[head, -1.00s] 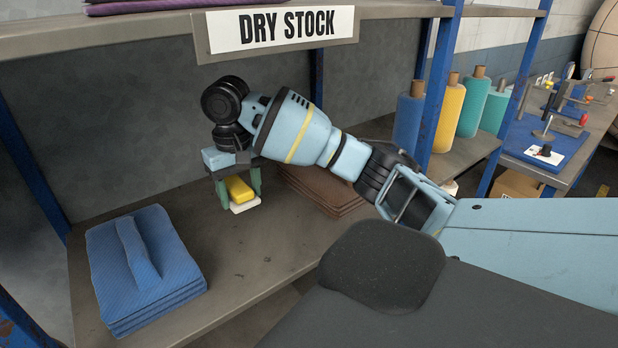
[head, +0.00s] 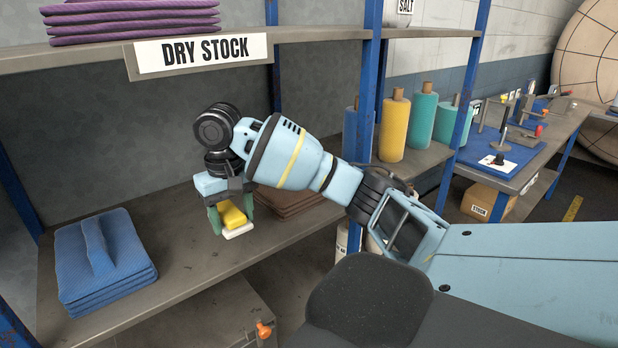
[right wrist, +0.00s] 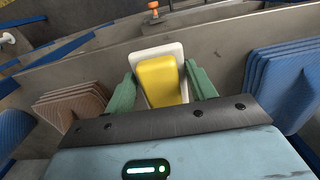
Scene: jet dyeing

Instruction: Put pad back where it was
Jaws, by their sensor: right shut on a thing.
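The pad is a yellow block (head: 231,215) on a thin white base (head: 239,231). My right gripper (head: 232,218) is shut on it, with a green finger on each side. In the right wrist view the yellow block (right wrist: 159,81) sits between the two fingers, with the white base showing around its far edge. The pad hangs over the grey shelf board (head: 190,255), near its front edge; I cannot tell whether it touches the board. My left gripper is not in view.
A blue folded fabric stack (head: 105,265) lies left on the board, a brown stack (head: 295,200) behind my wrist. Purple fabric (head: 130,20) lies on the upper shelf above the DRY STOCK sign (head: 200,53). Blue posts (head: 367,120) stand right. Bare board separates the pad from the blue stack.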

